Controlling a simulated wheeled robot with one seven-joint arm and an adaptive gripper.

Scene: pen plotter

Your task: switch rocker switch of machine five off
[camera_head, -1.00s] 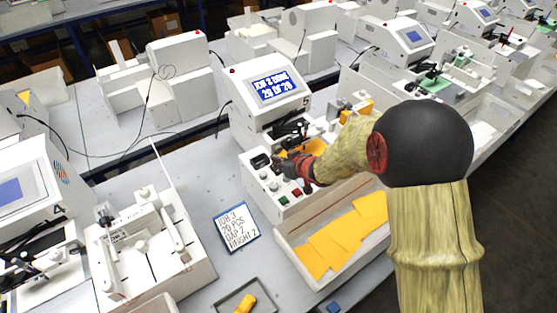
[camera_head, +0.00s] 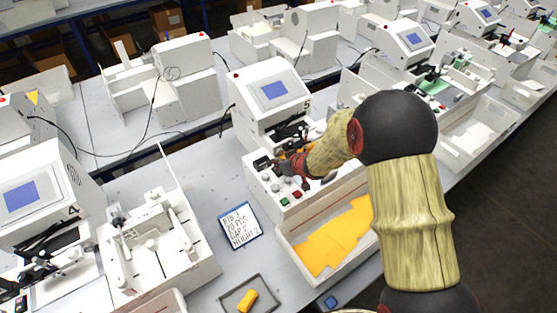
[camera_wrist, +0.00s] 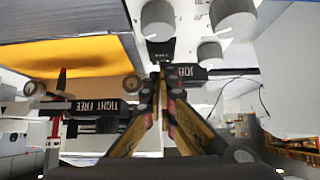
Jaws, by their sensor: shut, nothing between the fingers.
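Machine five (camera_head: 270,92) stands in the middle of the head view, marked 5, with a plain blue screen (camera_head: 274,90) that shows no text. Its white control panel (camera_head: 281,194) carries knobs and coloured buttons. A small dark part at the panel's left end (camera_head: 262,163) looks like the rocker switch. My gripper (camera_head: 281,166) is shut and empty, low over that panel. In the wrist view the closed fingertips (camera_wrist: 161,74) are right by a small black part (camera_wrist: 160,50) beneath a grey knob. I cannot tell whether they touch it, nor which way the rocker is tipped.
A tray of orange sheets (camera_head: 338,240) lies in front of the machine. A handwritten job card (camera_head: 239,226) and a small dark tray (camera_head: 262,283) with an orange block lie to the left. Machine four (camera_head: 45,195) stands at far left.

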